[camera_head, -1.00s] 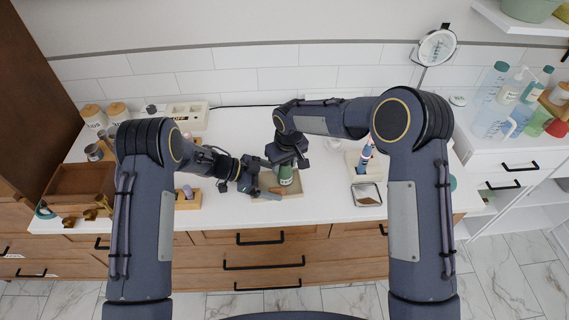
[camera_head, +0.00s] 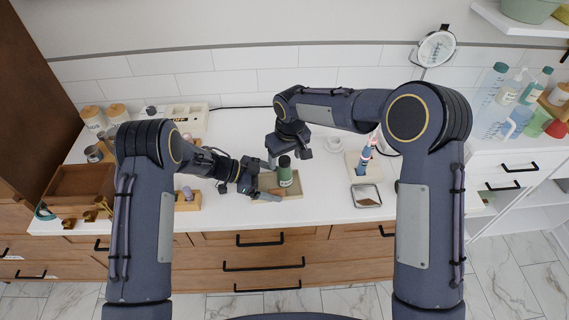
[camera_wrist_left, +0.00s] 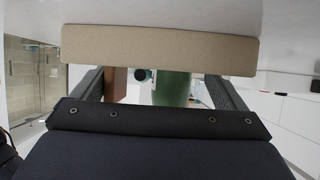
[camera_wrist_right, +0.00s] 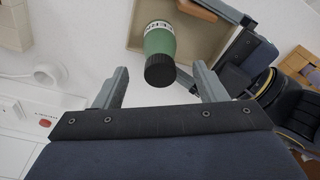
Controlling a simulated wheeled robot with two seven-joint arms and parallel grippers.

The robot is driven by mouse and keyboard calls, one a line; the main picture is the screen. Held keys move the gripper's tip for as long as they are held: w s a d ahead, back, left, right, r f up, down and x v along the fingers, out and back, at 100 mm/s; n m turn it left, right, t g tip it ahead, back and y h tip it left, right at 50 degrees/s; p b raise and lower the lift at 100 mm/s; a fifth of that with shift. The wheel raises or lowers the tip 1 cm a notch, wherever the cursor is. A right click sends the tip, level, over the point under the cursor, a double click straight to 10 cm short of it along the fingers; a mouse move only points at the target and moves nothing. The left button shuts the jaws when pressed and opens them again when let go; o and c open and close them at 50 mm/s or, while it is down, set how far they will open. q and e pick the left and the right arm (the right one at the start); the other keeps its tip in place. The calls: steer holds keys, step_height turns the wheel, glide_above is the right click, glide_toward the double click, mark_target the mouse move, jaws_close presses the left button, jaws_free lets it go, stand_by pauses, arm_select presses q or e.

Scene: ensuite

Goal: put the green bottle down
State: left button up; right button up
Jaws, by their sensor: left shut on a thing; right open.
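The green bottle (camera_head: 285,178) stands upright, dark cap up, on the beige tray (camera_head: 294,194) at the counter's front. In the right wrist view the bottle (camera_wrist_right: 160,48) is below and ahead of my open, empty right gripper (camera_wrist_right: 158,88), apart from both fingers. In the head view the right gripper (camera_head: 290,148) is just behind the bottle. My left gripper (camera_head: 269,180) is shut at the tray's left end, seemingly on the tray; the contact is hidden. In the left wrist view the tray's wall (camera_wrist_left: 160,50) covers its fingertips, and the bottle (camera_wrist_left: 172,88) shows beyond.
A brown piece (camera_head: 276,191) lies on the tray beside the bottle. A small metal dish (camera_head: 366,196) and an upright blue-and-red item (camera_head: 365,160) are to the right. A wooden box (camera_head: 80,184) is at far left. The counter between tray and dish is clear.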

steer(key=r, duration=0.5)
steer(key=s+r, duration=0.1)
steer(key=r, duration=0.1)
steer(key=shift+d+r, duration=0.2)
steer(key=shift+r, duration=0.05)
arm_select(q)
steer(key=o, duration=0.4)
steer(key=shift+a, duration=0.1)
